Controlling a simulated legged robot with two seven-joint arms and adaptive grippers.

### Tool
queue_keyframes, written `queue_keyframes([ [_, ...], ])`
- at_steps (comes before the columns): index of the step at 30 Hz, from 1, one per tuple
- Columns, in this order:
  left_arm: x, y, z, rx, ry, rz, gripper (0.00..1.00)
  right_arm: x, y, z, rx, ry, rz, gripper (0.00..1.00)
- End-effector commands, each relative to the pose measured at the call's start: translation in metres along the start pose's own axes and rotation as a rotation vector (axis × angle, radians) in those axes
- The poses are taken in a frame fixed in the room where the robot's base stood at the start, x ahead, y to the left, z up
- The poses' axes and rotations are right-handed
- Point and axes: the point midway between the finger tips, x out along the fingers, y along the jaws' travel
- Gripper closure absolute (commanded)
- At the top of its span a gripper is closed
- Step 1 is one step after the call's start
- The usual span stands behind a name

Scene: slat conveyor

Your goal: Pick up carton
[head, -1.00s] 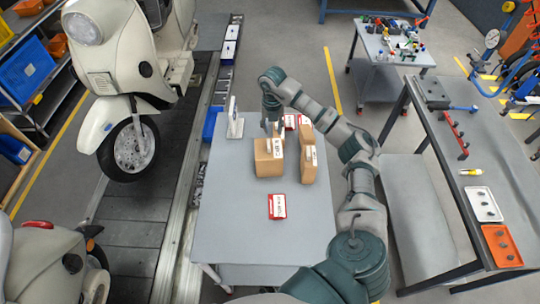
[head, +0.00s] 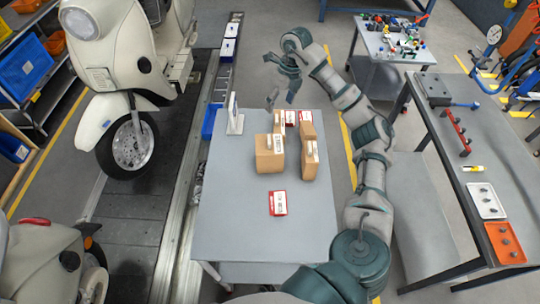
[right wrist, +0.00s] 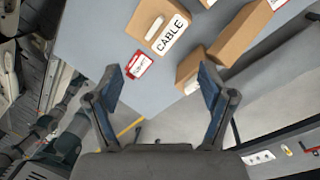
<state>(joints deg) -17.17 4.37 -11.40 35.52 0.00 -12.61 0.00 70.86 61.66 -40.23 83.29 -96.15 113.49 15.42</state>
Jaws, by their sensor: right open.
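Several brown cartons stand grouped on the grey table in the head view: a large one (head: 270,154), a narrower one (head: 309,158) to its right, and smaller ones behind. The right wrist view shows a carton labelled CABLE (right wrist: 158,20) at the top, another carton (right wrist: 190,70) near the right finger, and a larger carton (right wrist: 241,32) at upper right. My right gripper (head: 281,98) is open and empty, above the table's far end behind the cartons. Its spread fingers (right wrist: 161,88) show in the wrist view, apart from every carton. My left gripper is out of view.
A red-and-white box (head: 278,203) lies on the front of the table (head: 235,220). A white upright stand (head: 235,118) is at its back left. Scooters stand on the slat conveyor (head: 130,220) to the left. A workbench (head: 455,165) stands right. The table's front is mostly clear.

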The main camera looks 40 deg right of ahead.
Motion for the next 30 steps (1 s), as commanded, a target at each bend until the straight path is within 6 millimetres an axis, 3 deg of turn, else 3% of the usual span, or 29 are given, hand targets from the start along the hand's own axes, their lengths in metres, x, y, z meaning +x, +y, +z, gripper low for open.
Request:
queue_keyframes([
  [1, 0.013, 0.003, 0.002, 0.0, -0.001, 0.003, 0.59, 0.008, -0.005, -0.006, -0.134, -0.023, 0.026, 0.19],
  [6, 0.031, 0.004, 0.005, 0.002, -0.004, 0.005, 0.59, 0.002, -0.015, -0.022, -0.596, -0.125, 0.075, 0.19],
  [12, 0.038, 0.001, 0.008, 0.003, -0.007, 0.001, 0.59, -0.005, -0.021, -0.031, -0.881, -0.2, 0.074, 0.19],
  [17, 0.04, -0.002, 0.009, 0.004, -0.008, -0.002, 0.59, 0.01, -0.021, -0.03, -0.922, -0.207, 0.074, 0.19],
  [24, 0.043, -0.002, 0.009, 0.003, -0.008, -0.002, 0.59, 0.066, -0.012, -0.022, -0.92, -0.205, 0.077, 0.19],
  [30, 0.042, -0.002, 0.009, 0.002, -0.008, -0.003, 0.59, 0.101, -0.005, -0.016, -0.918, -0.208, 0.075, 0.19],
])
